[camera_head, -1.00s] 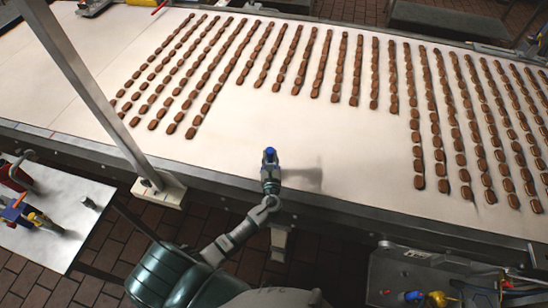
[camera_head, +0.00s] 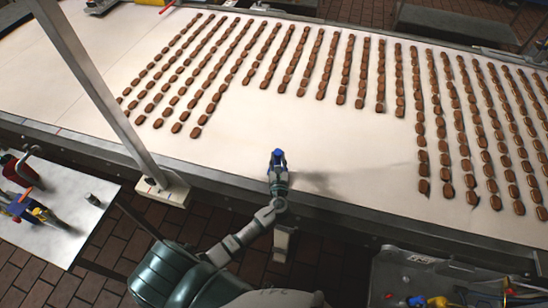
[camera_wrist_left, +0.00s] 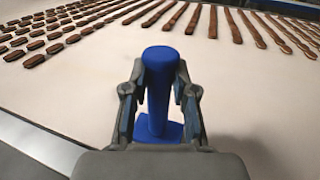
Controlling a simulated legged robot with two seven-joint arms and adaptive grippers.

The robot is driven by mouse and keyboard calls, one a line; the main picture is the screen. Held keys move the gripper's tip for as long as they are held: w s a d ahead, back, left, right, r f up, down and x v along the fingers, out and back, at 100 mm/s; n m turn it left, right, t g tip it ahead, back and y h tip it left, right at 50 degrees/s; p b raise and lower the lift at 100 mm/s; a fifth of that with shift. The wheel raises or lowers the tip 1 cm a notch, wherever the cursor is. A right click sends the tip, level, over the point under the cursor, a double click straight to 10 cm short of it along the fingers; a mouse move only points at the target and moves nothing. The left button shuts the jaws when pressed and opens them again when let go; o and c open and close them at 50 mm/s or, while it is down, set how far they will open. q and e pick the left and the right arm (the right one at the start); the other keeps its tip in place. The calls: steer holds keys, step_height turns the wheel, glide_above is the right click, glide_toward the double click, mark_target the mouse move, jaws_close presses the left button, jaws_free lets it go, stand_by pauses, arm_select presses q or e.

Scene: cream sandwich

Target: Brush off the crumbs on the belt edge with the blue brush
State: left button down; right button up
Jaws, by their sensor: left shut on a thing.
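My left gripper (camera_head: 278,176) reaches over the near edge of the white belt (camera_head: 340,150). It is shut on the blue brush (camera_head: 278,156), whose blue top stands up between the fingers. In the left wrist view the brush (camera_wrist_left: 160,85) stands upright between the two fingers (camera_wrist_left: 160,110), with a wider blue base at the bottom. I cannot tell whether the base touches the belt. No crumbs can be made out on the belt edge (camera_head: 330,205). My right gripper is not in view.
Long rows of brown biscuits (camera_head: 300,60) lie on the belt beyond the brush and to the right. A metal post (camera_head: 95,90) rises at left from the belt's near rail. A side table (camera_head: 60,205) with tools stands at left, and a tray of coloured items (camera_head: 430,285) at lower right.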

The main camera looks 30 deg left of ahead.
arm_select(q)
steer(key=shift+w+d+b, duration=1.35)
steer(key=shift+w+d, duration=0.65)
steer(key=shift+d, duration=6.25)
steer(key=s+a+p, duration=0.1)
steer(key=s+a, duration=0.1)
steer(key=a, duration=0.8)
steer(key=s+a+p, duration=0.1)
steer(key=s+a, duration=0.1)
steer(key=a, duration=0.8)
steer(key=shift+s+a+p, duration=0.15)
steer(key=shift+s+p, duration=0.25)
